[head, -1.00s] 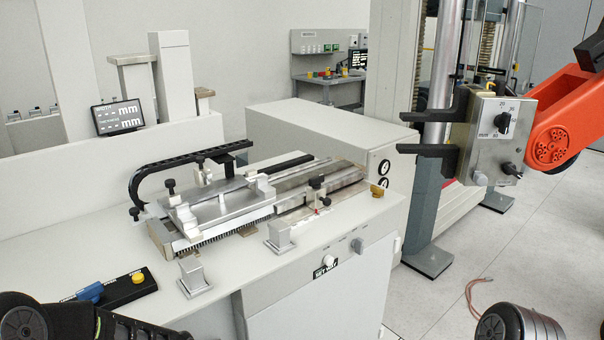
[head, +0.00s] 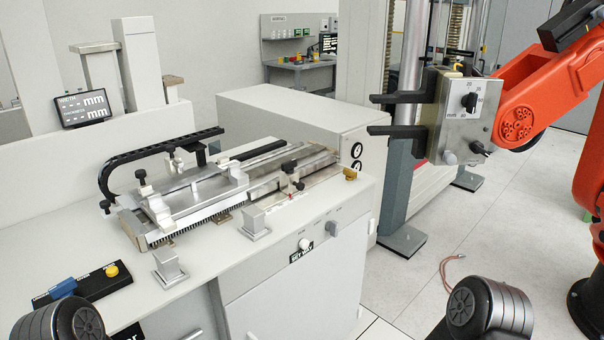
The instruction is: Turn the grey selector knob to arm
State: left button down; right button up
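The grey selector knob (head: 331,228) appears to be the small grey knob on the cabinet's sloping front panel. It sits to the right of a white round knob (head: 304,244) and a black label (head: 301,255). Its pointer direction and the small lettering around it are too small to read. Neither of my grippers is in view. Only dark rounded parts of my arms show at the bottom left and bottom right, well apart from the knob.
The cabinet top (head: 205,290) holds a metal measuring fixture (head: 185,195) and a black box with a yellow button (head: 100,280). An orange robot arm (head: 540,100) holds a gauge block with black fingers at the right. Floor before the panel's right side is clear.

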aim_at(332, 225)
jog(key=i+l, duration=0.15)
jog(key=l, duration=0.3)
jog(key=i+l, duration=0.15)
jog(key=l, duration=0.3)
jog(key=i+l, duration=0.15)
jog(key=l, duration=0.3)
jog(key=i+l, duration=0.1)
jog(key=l, duration=0.35)
jog(key=i+l, duration=0.15)
jog(key=l, duration=0.3)
jog(key=i+l, duration=0.15)
jog(key=l, duration=0.35)
jog(key=i+l+u, duration=0.1)
jog(key=l, duration=0.35)
jog(key=i+l, duration=0.15)
jog(key=l, duration=0.3)
